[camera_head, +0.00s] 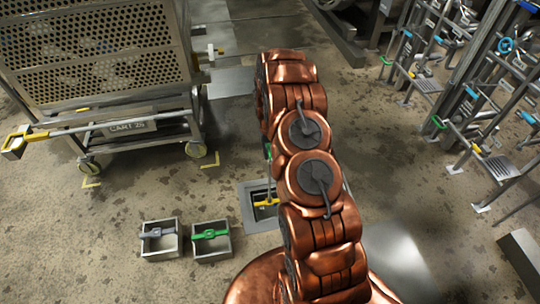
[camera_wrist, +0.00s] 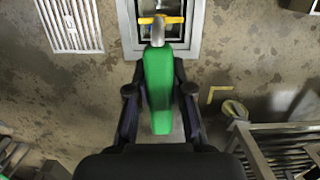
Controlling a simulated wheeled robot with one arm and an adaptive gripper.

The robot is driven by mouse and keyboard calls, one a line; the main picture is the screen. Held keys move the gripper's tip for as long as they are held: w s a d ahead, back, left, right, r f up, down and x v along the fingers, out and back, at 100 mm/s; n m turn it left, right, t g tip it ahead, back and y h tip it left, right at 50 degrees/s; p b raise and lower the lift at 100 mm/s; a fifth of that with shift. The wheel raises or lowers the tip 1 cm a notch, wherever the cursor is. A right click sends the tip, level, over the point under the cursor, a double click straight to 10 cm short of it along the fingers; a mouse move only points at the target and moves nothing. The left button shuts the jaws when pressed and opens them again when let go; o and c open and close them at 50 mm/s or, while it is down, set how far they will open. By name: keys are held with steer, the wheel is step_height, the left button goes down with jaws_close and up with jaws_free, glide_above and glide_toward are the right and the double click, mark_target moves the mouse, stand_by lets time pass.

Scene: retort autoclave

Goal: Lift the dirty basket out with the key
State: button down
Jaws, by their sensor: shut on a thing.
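The key has a green handle (camera_wrist: 158,75) and a grey metal end. My gripper (camera_wrist: 160,95) is shut around the green handle in the wrist view. In the head view my arm hides the gripper, and a thin piece of the key (camera_head: 268,165) shows beside the arm. The key's end overlaps a yellow crossbar (camera_wrist: 176,20), which also shows in the head view (camera_head: 266,203). The bar lies in a square metal-framed floor pit (camera_wrist: 194,45), seen in part in the head view (camera_head: 247,215). I cannot tell whether key and bar are engaged. The basket body below is dark and mostly hidden.
Two small square bins stand left of the pit, one with a grey bar (camera_head: 157,233), one with a green bar (camera_head: 210,234). A perforated cart (camera_head: 120,125) on casters stands at the upper left. Valve racks (camera_head: 480,100) stand at right. Stained floor between is clear.

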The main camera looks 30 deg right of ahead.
step_height(320, 180, up, 30)
steer(key=p, duration=0.6)
steer(key=shift+r, duration=0.15)
stand_by(1.9)
